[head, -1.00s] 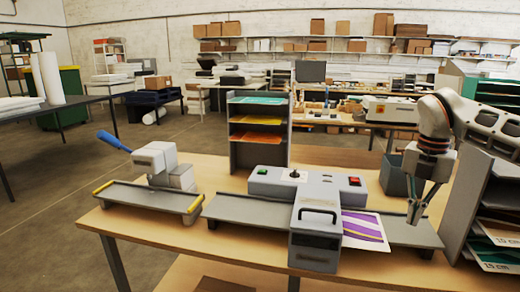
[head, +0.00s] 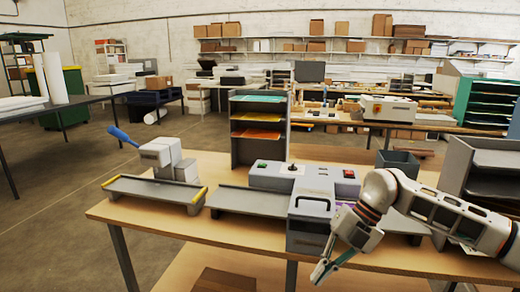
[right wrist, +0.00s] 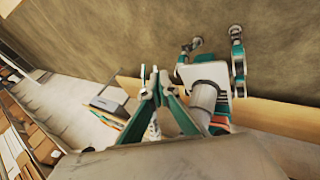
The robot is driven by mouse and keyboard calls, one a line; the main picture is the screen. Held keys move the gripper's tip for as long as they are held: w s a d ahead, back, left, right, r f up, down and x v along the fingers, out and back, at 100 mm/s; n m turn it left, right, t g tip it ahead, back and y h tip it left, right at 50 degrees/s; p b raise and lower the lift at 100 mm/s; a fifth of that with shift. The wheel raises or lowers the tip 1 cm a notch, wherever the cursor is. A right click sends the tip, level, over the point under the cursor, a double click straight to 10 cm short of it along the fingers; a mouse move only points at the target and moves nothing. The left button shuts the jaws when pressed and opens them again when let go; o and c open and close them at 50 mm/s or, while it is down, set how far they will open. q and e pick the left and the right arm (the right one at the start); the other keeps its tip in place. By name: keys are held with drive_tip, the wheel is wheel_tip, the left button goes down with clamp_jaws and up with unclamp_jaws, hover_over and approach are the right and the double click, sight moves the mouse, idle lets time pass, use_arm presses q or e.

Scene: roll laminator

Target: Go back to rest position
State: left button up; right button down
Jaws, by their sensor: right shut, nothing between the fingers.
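My right gripper (head: 324,270) is in the head view, low in front of the table's front edge, pointing down and left. It is shut with nothing between its fingers. In the right wrist view its teal fingers (right wrist: 156,88) come together. My right arm crosses in front of the right part of the grey roll laminator (head: 310,212). The output side of the laminator is mostly hidden behind the arm. My left gripper is not in the head view.
The wooden table (head: 150,222) holds a paper trimmer (head: 155,190) with a blue handle at left and a shelf rack (head: 258,128) with coloured sheets behind. A grey bin (head: 398,163) and another grey rack (head: 490,165) stand at right. Bare floor (head: 50,235) is free at left.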

drive_tip(key=s+a+r+m+t+y, duration=0.1)
drive_tip(key=s+a+m+y, duration=0.15)
drive_tip(key=a+y, duration=0.55)
drive_tip(key=s+a+r+m+t+y, duration=0.15)
drive_tip(key=s+a+y, duration=0.3)
drive_tip(key=a, duration=0.65)
drive_tip(key=w+d+f+m+t+h, duration=0.3)
drive_tip(key=d+f+m+t+h, duration=0.8)
drive_tip(key=d+f+m+t, duration=0.7)
drive_tip(key=s+d+f+m+g+h, duration=0.3)
drive_tip(key=s+d+f+g, duration=0.1)
drive_tip(key=s+f, duration=0.4)
drive_tip(key=s+d+f+m+g+h, duration=0.3)
drive_tip(key=s+d+f+m+g, duration=0.1)
drive_tip(key=s+f, duration=0.4)
drive_tip(key=shift+s+d+f+m, duration=0.3)
drive_tip(key=shift+d+f, duration=0.25)
drive_tip(key=shift+f, duration=0.35)
